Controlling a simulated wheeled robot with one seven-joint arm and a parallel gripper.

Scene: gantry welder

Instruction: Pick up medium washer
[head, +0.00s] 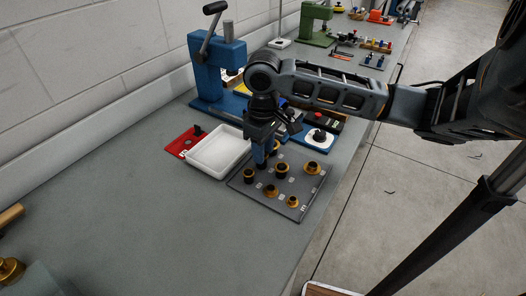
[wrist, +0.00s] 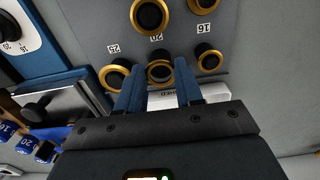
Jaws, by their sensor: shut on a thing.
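The washers are brass-coloured rings around black pegs on a grey board (head: 240,185). My gripper (head: 263,160) points down over the board's far left part in the head view. In the wrist view its two blue fingers (wrist: 160,80) are shut on a brass washer (wrist: 160,67) with a black centre, which I take as the medium washer. The fingers hide part of this ring. Whether it is still around a peg or lifted is hard to tell. A white label with dark letters shows partly between the fingers.
Other brass rings stand close by, including one at left (wrist: 115,76) and one at right (wrist: 208,60). A white tray (head: 218,153) adjoins the board. A blue press (head: 210,75) stands behind.

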